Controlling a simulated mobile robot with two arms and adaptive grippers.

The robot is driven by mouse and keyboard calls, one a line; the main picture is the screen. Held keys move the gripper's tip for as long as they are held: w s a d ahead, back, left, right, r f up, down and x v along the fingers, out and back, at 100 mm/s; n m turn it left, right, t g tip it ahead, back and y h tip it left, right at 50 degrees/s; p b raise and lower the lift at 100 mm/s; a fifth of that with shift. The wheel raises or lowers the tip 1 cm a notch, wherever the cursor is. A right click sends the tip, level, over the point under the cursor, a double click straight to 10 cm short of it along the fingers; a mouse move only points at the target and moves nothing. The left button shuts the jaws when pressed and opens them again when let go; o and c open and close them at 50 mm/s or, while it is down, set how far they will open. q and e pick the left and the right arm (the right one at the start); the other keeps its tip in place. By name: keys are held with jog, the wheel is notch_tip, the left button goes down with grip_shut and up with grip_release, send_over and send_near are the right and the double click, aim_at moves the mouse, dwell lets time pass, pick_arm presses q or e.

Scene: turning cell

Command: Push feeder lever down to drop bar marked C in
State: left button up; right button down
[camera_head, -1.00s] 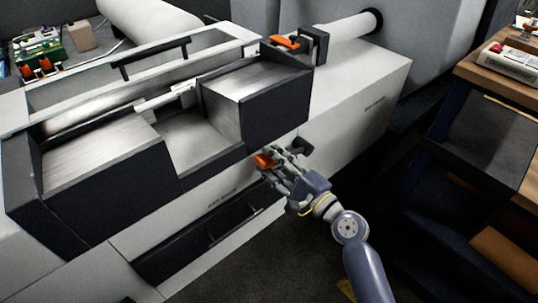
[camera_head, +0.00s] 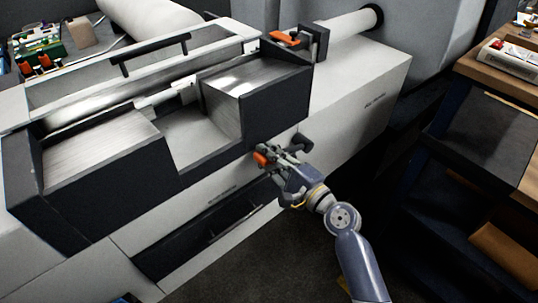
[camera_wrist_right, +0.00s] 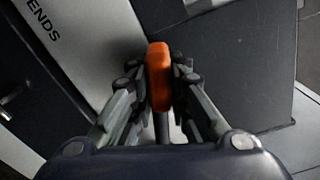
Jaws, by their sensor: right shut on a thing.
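The feeder lever (camera_head: 262,159) has an orange handle and sits low on the front of the bar feeder (camera_head: 280,103), below its dark right-hand box. My right gripper (camera_head: 277,157) is at the lever, with its fingers around the handle. In the right wrist view the orange handle (camera_wrist_right: 159,78) stands between the two fingers of my right gripper (camera_wrist_right: 160,95), which is shut on it. Bright metal bars (camera_head: 105,160) lie in the feeder's trays; I cannot read any letter mark on them. My left gripper is not in view.
A second orange handle (camera_head: 284,38) sits on a dark block at the feeder's back right, by a white tube (camera_head: 350,25). A wooden-topped bench (camera_head: 510,80) stands at the right. Dark open floor lies between it and the machine.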

jog(key=f+n+b, duration=0.1)
jog(key=f+b, duration=0.1)
jog(key=f+n+b, duration=0.3)
jog(key=f+b, duration=0.1)
jog(key=shift+s+a, duration=0.25)
jog(key=shift+a, duration=0.05)
jog(key=shift+w+d+f+n+b, duration=0.1)
jog(key=shift+f+n+b, duration=0.6)
jog(key=shift+f+b, duration=0.05)
jog(key=shift+w+d+f+n+b, duration=0.1)
jog(key=shift+f+n+b, duration=0.6)
jog(key=shift+b, duration=0.05)
jog(key=c, duration=1.5)
grip_release()
jog(key=shift+s, duration=0.1)
jog(key=shift+r, duration=0.1)
